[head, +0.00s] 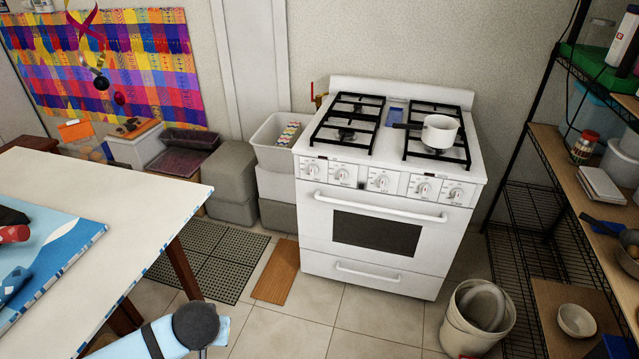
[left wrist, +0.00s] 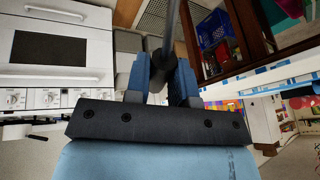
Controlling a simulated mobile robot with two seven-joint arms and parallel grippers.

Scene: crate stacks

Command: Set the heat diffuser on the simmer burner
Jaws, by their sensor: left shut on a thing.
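The heat diffuser appears as a dark round disc (head: 196,322) at the bottom left of the head view, by my pale blue left arm. The disc is held in the air in front of the table's right edge, away from the stove. The white stove (head: 385,188) stands at the back. Its left grate (head: 347,124) is bare; a white saucepan (head: 440,131) sits on the right grate (head: 462,152). I cannot tell which burner is the simmer one. My right gripper is out of view.
A white-topped table (head: 130,215) is at the left. Grey crates (head: 232,170) stand left of the stove. A bin (head: 475,322) stands on the floor at the right, near shelving (head: 570,185). A brown board (head: 276,272) and dark mat (head: 215,258) lie on the tiles.

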